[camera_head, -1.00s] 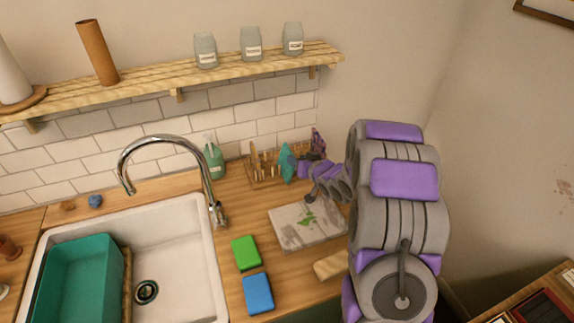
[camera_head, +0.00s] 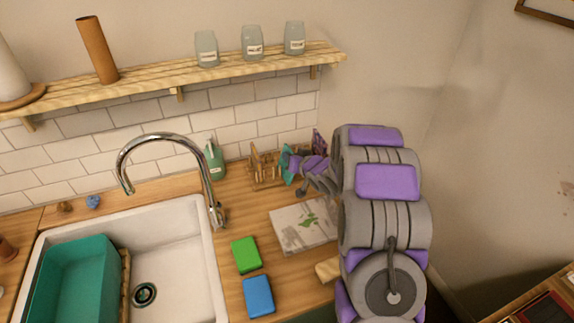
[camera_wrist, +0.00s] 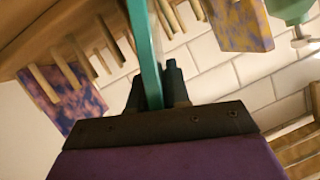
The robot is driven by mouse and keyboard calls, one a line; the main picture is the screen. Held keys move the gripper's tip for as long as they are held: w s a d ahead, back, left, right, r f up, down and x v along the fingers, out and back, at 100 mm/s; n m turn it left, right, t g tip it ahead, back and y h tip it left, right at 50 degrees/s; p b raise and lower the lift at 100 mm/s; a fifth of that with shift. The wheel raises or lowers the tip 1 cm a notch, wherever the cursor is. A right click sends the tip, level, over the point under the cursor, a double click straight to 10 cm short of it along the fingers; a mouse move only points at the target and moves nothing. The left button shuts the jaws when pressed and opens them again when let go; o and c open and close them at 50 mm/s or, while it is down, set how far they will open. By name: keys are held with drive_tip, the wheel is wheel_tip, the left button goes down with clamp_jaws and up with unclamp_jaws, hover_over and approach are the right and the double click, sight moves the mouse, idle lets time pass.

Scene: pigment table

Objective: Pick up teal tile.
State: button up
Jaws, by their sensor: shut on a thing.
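The teal tile (camera_wrist: 145,48) stands edge-on between my gripper's dark fingers in the wrist view. My gripper (camera_wrist: 157,88) is shut on it. In the head view the teal tile (camera_head: 286,160) shows at the right side of the wooden rack (camera_head: 258,181), partly covered by my gripper (camera_head: 297,165). The rack's pegs (camera_wrist: 75,62) also show close to the tile in the wrist view. I cannot tell whether the tile still touches the rack.
A purple-and-orange tile (camera_wrist: 62,95) and another patterned tile (camera_wrist: 242,25) flank the teal one. A green soap bottle (camera_head: 214,160) stands left of the rack. A stained board (camera_head: 304,226), green sponge (camera_head: 246,255) and blue sponge (camera_head: 258,296) lie in front, beside the sink (camera_head: 186,245).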

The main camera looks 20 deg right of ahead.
clamp_jaws()
